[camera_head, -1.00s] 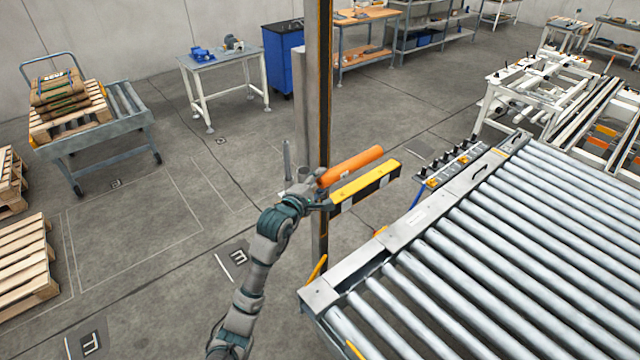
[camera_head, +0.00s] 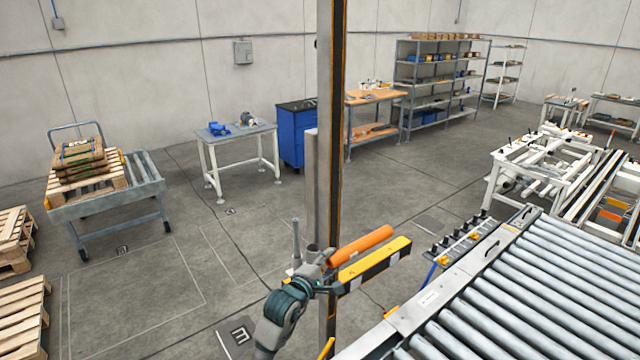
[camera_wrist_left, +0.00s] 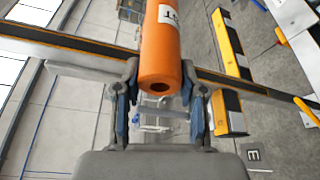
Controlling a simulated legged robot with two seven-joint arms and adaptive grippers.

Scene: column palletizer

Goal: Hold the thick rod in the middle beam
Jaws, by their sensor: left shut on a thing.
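The thick orange rod (camera_head: 362,245) sticks out beside the upright middle beam (camera_head: 328,150), above a yellow-and-black bar (camera_head: 375,264). My left gripper (camera_head: 322,266) is at the rod's near end, in front of the beam. In the left wrist view, the orange rod (camera_wrist_left: 161,45) shows its end with a dark hole and a white label. The fingertips of my left gripper (camera_wrist_left: 161,75) sit on either side of this end, shut on it. The beam (camera_wrist_left: 80,42) crosses behind the rod. My right gripper is not in view.
A roller conveyor (camera_head: 440,300) with a control panel (camera_head: 462,240) fills the lower right. A trolley (camera_head: 150,190) with a pallet and sacks stands at the left. A table (camera_head: 240,135) and blue cabinet (camera_head: 290,135) stand behind.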

